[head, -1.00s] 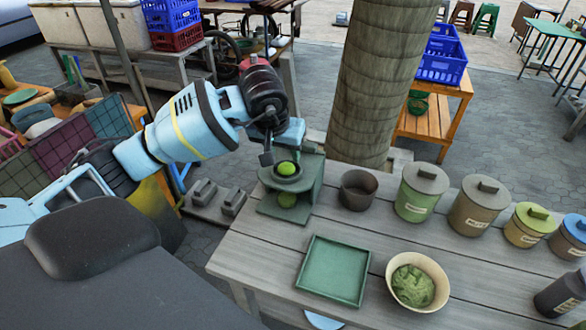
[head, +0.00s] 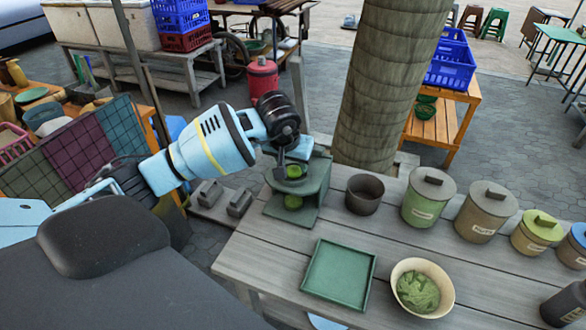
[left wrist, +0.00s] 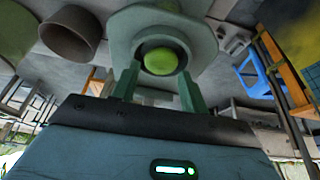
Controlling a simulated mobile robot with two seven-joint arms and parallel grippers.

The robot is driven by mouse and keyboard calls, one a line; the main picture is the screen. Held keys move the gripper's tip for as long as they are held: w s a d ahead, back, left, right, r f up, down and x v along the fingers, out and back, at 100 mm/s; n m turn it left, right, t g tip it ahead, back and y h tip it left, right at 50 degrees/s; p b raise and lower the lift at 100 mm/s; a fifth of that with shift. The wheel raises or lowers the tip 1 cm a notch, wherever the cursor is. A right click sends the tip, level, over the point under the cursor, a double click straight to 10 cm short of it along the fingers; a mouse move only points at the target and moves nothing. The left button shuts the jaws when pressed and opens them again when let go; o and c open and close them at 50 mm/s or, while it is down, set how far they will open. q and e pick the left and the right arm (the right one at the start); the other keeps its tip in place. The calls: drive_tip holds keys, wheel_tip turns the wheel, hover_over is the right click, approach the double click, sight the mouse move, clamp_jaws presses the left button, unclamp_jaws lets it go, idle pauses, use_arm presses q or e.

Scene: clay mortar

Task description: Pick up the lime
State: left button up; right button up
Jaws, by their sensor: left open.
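A green lime (head: 295,171) sits in the round opening on top of a green stand (head: 318,186) at the table's back left. It also shows in the left wrist view (left wrist: 160,61), ringed by the dark opening. In the left wrist view the two fingers (left wrist: 158,82) stand apart, one to each side of the lime's lower edge. I cannot tell whether they touch it. My right gripper is not in view.
A dark cup (head: 364,194) stands close right of the stand, with several lidded canisters (head: 428,200) beyond. A green tray (head: 338,274) and a bowl of green stuff (head: 420,288) are in front. A thick trunk (head: 385,80) rises behind the table.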

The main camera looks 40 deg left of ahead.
use_arm(q)
drive_tip(key=shift+w+f, duration=0.25)
drive_tip(key=shift+f, duration=0.45)
drive_tip(key=shift+c, duration=0.2)
drive_tip(key=c, duration=0.7)
drive_tip(key=shift+o, duration=0.2)
drive_tip(key=shift+r, duration=0.1)
